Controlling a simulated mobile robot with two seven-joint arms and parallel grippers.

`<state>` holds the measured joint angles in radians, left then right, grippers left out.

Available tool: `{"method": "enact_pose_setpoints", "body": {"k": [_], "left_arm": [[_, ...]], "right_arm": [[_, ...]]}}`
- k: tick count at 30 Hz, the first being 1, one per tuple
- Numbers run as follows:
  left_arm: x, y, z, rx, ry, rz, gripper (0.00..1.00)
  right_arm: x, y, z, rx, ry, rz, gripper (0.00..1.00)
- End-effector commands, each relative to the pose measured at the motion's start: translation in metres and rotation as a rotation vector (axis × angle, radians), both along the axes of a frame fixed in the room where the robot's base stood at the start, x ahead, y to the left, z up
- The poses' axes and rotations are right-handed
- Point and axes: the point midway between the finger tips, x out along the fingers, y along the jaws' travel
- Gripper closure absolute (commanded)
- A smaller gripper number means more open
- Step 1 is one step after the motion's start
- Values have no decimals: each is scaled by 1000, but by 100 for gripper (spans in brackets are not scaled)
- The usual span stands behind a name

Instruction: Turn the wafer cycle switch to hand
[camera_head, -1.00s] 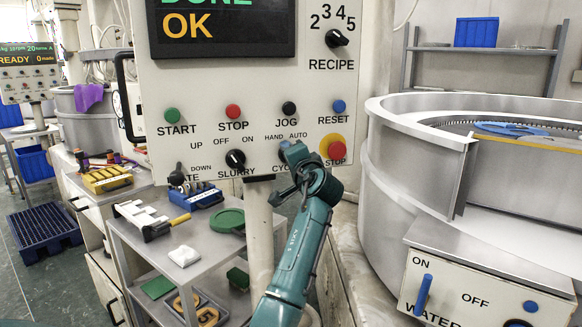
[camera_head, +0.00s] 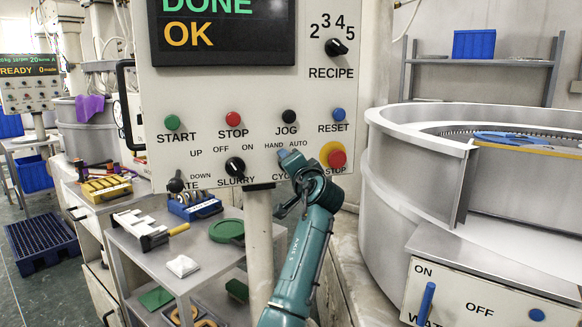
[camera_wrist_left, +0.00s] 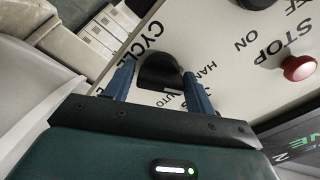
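The cycle switch is a black knob (camera_wrist_left: 160,72) on the white panel, beside the printed words CYCLE, HAND and AUTO in the left wrist view. My left gripper (camera_wrist_left: 160,88) has its two blue fingers apart, one on each side of the knob. I cannot tell if either finger touches it, or which word the knob points to. In the head view my left gripper (camera_head: 288,160) is at the panel's lower right and hides the knob and part of the CYCLE label. My right gripper is not in view.
The red STOP button (camera_head: 336,158) on its yellow ring is close to the right of my gripper. The SLURRY knob (camera_head: 235,167) is to the left. A trolley (camera_head: 150,262) stands below the panel, and a large round machine (camera_head: 410,170) stands at right.

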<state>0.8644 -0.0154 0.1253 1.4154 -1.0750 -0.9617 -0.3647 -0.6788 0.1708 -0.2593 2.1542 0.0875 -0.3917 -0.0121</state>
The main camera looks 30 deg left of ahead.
Motion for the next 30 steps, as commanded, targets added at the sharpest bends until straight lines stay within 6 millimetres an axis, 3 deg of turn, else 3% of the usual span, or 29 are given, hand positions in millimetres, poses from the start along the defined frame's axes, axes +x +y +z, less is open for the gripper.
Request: {"method": "enact_pose_setpoints", "body": {"k": [5,14,30], "left_arm": [[0,0,1,2,1,0,31],[-2,-3,1,3,0,-1,31],[-68,-83,-1,0,0,-2,31]], "right_arm": [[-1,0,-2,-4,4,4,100],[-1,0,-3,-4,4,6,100],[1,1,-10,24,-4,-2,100]]}}
